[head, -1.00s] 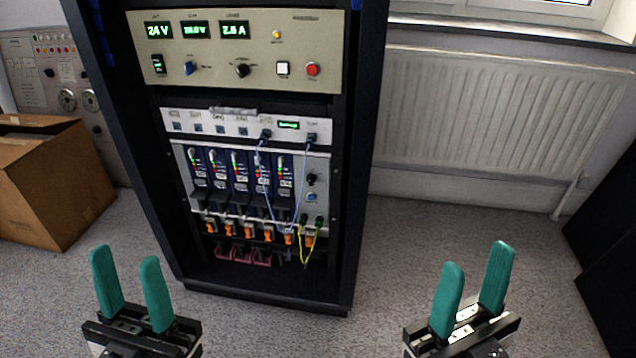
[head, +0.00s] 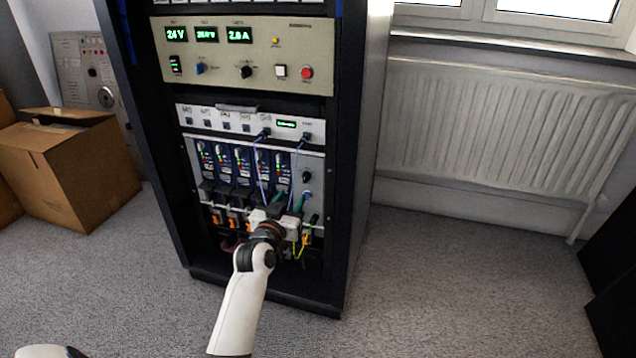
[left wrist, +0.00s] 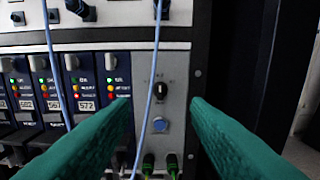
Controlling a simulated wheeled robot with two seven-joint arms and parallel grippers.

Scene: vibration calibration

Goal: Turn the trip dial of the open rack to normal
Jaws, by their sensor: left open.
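The trip dial (head: 307,177) is a small black knob on the grey panel at the right of the card row in the open rack (head: 352,150). In the left wrist view the dial (left wrist: 161,89) sits between and beyond my green fingertips, with small marks around it; its exact setting is too small to read. My left gripper (head: 290,202) is open and empty, in front of the rack just below the dial; its fingers also show in the left wrist view (left wrist: 160,100), apart from the dial. My right gripper is out of view.
A blue button (left wrist: 159,124) lies just below the dial. A blue cable (left wrist: 152,95) hangs just left of the dial, across the panel. Cards with lit LEDs (left wrist: 118,85) stand to the left. A cardboard box (head: 72,172) is left of the rack, a radiator (head: 480,130) right.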

